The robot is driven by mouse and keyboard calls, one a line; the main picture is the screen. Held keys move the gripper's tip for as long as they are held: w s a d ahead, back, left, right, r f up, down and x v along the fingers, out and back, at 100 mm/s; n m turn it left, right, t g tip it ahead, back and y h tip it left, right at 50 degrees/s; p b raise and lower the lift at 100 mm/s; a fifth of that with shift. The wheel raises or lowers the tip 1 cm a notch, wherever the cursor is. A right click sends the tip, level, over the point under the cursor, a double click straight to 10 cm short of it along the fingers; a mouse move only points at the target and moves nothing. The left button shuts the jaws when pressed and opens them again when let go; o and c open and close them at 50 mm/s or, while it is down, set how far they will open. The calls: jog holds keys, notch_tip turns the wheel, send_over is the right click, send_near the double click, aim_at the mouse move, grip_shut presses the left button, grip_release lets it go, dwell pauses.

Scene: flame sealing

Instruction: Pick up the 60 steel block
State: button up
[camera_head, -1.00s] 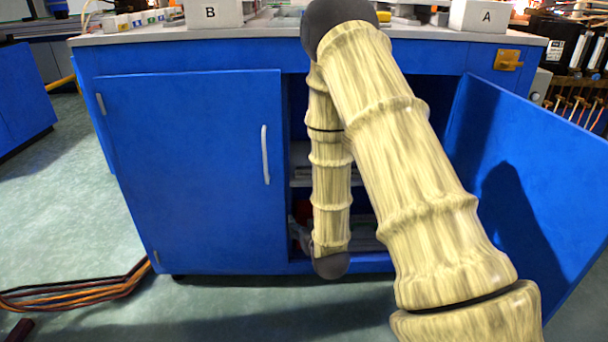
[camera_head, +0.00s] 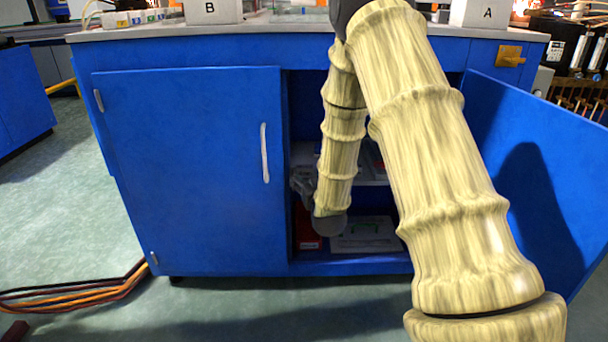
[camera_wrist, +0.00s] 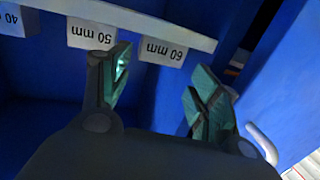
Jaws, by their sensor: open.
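In the wrist view, which is upside down, a white label reading "60 mm" (camera_wrist: 163,51) sits at the pale shelf edge (camera_wrist: 150,18). The "50 mm" label (camera_wrist: 91,36) is beside it. My gripper (camera_wrist: 160,88) is open and empty, its two greenish fingers spread below these labels in the picture. The left finger is near the gap between the 50 and 60 labels. In the head view my gripper (camera_head: 303,182) is partly hidden, at the cabinet opening by the middle shelf.
The blue cabinet's left door (camera_head: 190,170) is shut; its right door (camera_head: 540,170) stands open. A red box (camera_head: 308,238) and a grey case (camera_head: 365,236) sit on the lower shelf. Boxes A (camera_head: 480,14) and B (camera_head: 212,12) stand on the worktop. Cables (camera_head: 75,295) lie on the floor at left.

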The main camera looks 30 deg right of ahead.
aim_at(305, 169)
jog(key=x, duration=0.1)
jog(key=b+x, duration=0.2)
jog(key=x, duration=0.1)
jog(key=shift+s+f, duration=0.1)
jog(key=shift+f, duration=0.2)
jog(key=shift+w+d+r, duration=0.1)
jog(key=shift+w+d, duration=0.05)
jog(key=shift+w, duration=0.15)
jog(key=c, duration=0.9)
jog(key=shift+c, duration=0.7)
jog(key=shift+r, duration=0.15)
